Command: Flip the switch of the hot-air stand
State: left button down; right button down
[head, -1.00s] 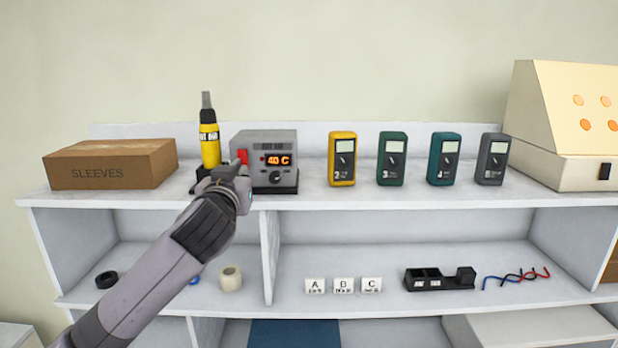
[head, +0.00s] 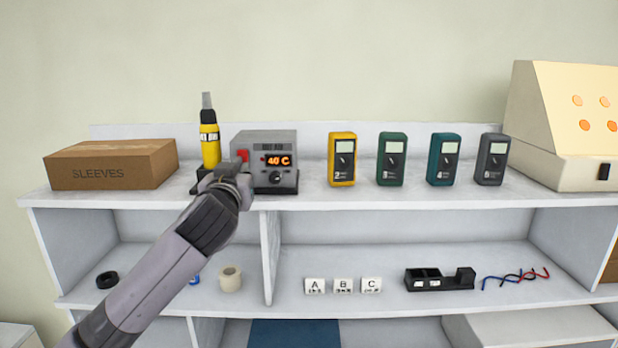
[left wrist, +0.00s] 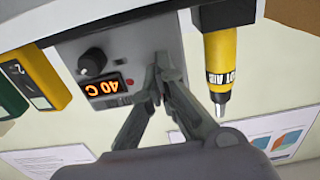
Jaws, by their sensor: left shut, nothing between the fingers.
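The hot-air stand is a grey box (head: 264,139) on the top shelf, with a lit orange display reading 40 C (head: 278,160) and a dark knob (head: 277,177). Its red switch (head: 242,155) is at the left of the front panel, partly covered from below by my left gripper (head: 238,165). In the left wrist view the stand appears upside down, and the shut, empty fingertips (left wrist: 161,68) are at its front panel (left wrist: 123,55). They hide the switch there; contact cannot be told. The yellow hot-air tool (head: 210,145) stands upright to the left. My right gripper is out of view.
A SLEEVES box (head: 110,165) is at the left. Several meters, including a yellow one (head: 342,159), stand to the right, then a beige sloped console (head: 560,110). The shelf below holds a tape roll (head: 230,279) and a black holder (head: 440,280).

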pick_arm(q)
jog(key=s, duration=0.7)
jog(key=shift+s, duration=0.35)
jog(key=shift+f, duration=0.25)
